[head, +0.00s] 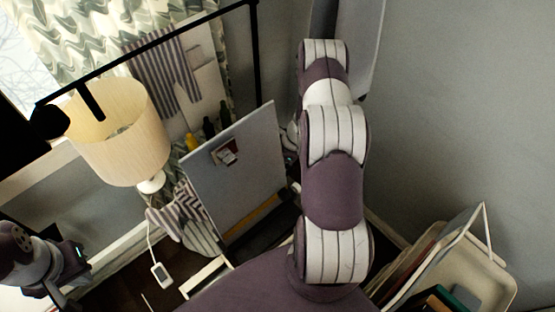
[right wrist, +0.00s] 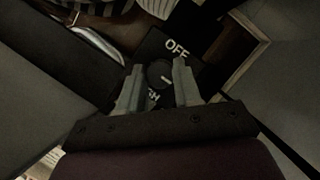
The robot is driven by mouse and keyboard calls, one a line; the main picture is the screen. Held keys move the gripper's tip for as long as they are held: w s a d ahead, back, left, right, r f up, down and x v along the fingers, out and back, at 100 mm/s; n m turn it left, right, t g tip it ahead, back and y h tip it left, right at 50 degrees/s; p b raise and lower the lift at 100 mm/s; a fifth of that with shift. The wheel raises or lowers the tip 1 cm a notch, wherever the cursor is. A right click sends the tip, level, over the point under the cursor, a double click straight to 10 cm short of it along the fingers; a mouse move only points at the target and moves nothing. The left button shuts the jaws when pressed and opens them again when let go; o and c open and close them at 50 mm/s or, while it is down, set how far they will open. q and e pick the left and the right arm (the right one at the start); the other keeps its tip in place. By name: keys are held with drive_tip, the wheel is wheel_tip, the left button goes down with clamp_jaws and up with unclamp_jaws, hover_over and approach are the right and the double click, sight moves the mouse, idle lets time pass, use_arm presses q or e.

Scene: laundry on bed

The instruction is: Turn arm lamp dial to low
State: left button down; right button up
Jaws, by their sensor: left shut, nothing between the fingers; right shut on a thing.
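In the right wrist view, a round dark dial (right wrist: 160,76) with a short white mark sits on a black plate (right wrist: 148,46). White letters "OFF" stand above it to the right; "GH" shows below it, the rest of that word hidden by my gripper. My right gripper (right wrist: 158,67) is shut on the dial, one finger on each side. My left gripper (head: 68,292) is shut and empty at the lower left.
A cream-shaded lamp (head: 118,130) stands at the left. A grey panel with a clip (head: 255,155) stands upright beside my right arm. Striped clothes (head: 165,72) hang behind. A beige tray (head: 478,275) is at the lower right. Grey wall is at the right.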

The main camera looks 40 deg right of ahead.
drive_tip(key=o, duration=1)
drive_tip(key=shift+o, duration=0.2)
drive_tip(key=b+v, duration=0.1)
drive_tip(key=v, duration=1.1)
drive_tip(key=shift+s+d+r, duration=0.15)
drive_tip(key=shift+r, duration=0.15)
